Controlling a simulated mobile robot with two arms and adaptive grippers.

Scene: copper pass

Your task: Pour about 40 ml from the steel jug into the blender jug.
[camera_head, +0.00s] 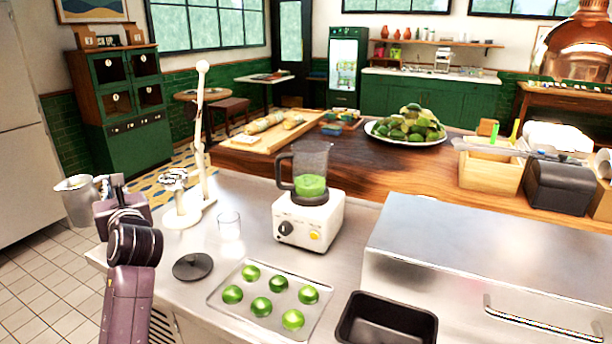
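The steel jug (77,203) hangs upright in the air at the left, out past the counter's left edge, with floor below it. My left gripper (106,186) is at the jug's right side and appears shut on its handle; the fingers are partly hidden. The blender jug (311,160) is clear, open at the top, and stands on a white blender base (308,222) on the steel counter. Green content (310,186) shows in its lower part. The steel jug is well to the left of the blender jug, apart from it. My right gripper is out of view.
A white lever device (199,130) stands between the steel jug and blender. A glass (229,226), a dark round lid (193,266), a tray (246,318) of several limes and a black bin (386,325) are on the counter. A steel box (490,260) fills the right.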

